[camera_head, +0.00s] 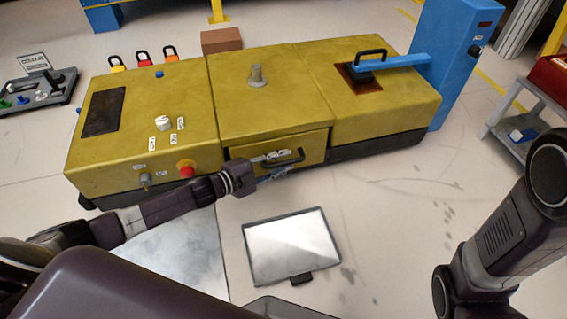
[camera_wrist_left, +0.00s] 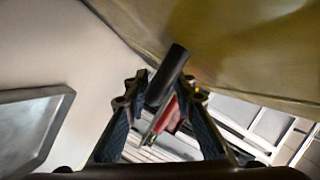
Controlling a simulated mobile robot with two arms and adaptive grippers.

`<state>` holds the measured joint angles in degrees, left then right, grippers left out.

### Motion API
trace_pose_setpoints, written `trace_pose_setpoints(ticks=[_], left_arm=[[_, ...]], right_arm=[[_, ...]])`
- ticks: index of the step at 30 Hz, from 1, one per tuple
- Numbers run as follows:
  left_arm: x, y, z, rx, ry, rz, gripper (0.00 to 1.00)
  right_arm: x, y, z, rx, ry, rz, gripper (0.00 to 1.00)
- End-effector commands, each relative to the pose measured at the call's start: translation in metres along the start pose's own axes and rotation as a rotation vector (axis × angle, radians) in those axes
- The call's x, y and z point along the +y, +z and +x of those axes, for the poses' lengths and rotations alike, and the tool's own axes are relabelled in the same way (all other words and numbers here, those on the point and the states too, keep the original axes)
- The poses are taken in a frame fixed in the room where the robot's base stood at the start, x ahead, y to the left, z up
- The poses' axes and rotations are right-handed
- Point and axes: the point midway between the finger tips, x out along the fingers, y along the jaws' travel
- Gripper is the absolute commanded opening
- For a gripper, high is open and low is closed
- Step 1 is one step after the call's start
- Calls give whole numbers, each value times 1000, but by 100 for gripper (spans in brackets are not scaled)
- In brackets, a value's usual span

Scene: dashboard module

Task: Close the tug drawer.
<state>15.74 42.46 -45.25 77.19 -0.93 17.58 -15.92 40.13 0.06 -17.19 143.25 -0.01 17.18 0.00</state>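The yellow tug (camera_head: 165,95) stands across the middle of the head view. Its drawer (camera_head: 312,149) is in the middle of the front side, with a black handle (camera_head: 291,160). The drawer front looks close to the body; I cannot tell how far it stands out. My left gripper (camera_head: 277,171) is at the drawer front, by the handle. In the left wrist view its fingers (camera_wrist_left: 163,88) are apart, with a dark bar (camera_wrist_left: 170,72), likely the handle, between or just beyond the tips. Contact is unclear. My right arm shows at the right; its gripper is out of view.
A red button (camera_head: 186,168) sits on the tug's front, left of the drawer. A grey flat panel (camera_head: 290,247) lies in front of the tug. A blue post (camera_head: 455,60) adjoins its right end, and a grey cart (camera_head: 520,125) stands beyond. The floor right of the panel is clear.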

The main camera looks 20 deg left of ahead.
Motion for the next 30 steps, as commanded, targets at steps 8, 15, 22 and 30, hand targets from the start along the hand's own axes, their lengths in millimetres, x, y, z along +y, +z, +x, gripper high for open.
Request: trace_pose_setpoints(ticks=[8,15,22,30], left_arm=[[2,-2,0,5,3,-1,29],[4,-1,-21,4,5,-1,29],[4,-1,-68,4,7,-1,29],[3,-1,-107,3,5,-1,29]], right_arm=[[1,0,0,0,4,0,0],[1,0,0,-1,3,0,0],[0,0,0,0,2,0,0],[0,0,0,0,1,0,0]])
